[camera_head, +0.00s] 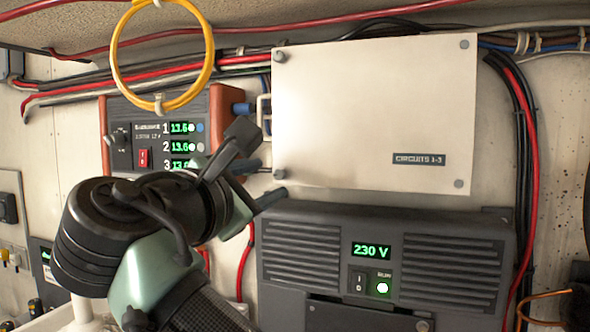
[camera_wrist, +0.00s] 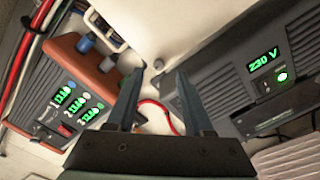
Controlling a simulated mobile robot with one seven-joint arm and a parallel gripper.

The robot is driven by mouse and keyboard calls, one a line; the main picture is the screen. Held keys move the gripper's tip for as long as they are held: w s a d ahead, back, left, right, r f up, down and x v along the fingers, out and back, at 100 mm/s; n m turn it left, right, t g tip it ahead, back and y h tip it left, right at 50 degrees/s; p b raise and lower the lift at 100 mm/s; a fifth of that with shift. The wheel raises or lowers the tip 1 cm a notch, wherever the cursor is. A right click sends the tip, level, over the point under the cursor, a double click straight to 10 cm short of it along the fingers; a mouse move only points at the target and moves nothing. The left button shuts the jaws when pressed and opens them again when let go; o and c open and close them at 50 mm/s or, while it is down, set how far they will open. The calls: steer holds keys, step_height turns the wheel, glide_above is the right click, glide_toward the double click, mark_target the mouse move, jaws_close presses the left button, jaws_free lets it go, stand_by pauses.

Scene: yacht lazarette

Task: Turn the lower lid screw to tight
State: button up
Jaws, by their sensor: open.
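The white lid marked "CIRCUITS 1-3" (camera_head: 375,115) is on the wall at upper centre right. Grey screws sit near its corners: a lower left screw (camera_head: 279,174) and a lower right screw (camera_head: 459,183). Which one the task means is not marked. My gripper (camera_head: 264,162) is open and empty, its fingers pointing at the lid's lower left corner. In the wrist view my gripper (camera_wrist: 159,74) has a small grey screw head (camera_wrist: 158,63) between its fingertips; I cannot tell how far in front of them it is. The screw's slot direction is too small to read.
The dark 230 V unit (camera_head: 385,225) stands out just below the lid. A brown-sided meter box (camera_head: 222,112) is left of it. A yellow cable loop (camera_head: 207,65) hangs above my gripper. Black and red cables (camera_head: 525,130) run down right of the lid.

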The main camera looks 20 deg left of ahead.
mark_target(279, 174)
steer(key=shift+w+p, duration=0.35)
steer(key=shift+w, duration=1.7)
jaws_close()
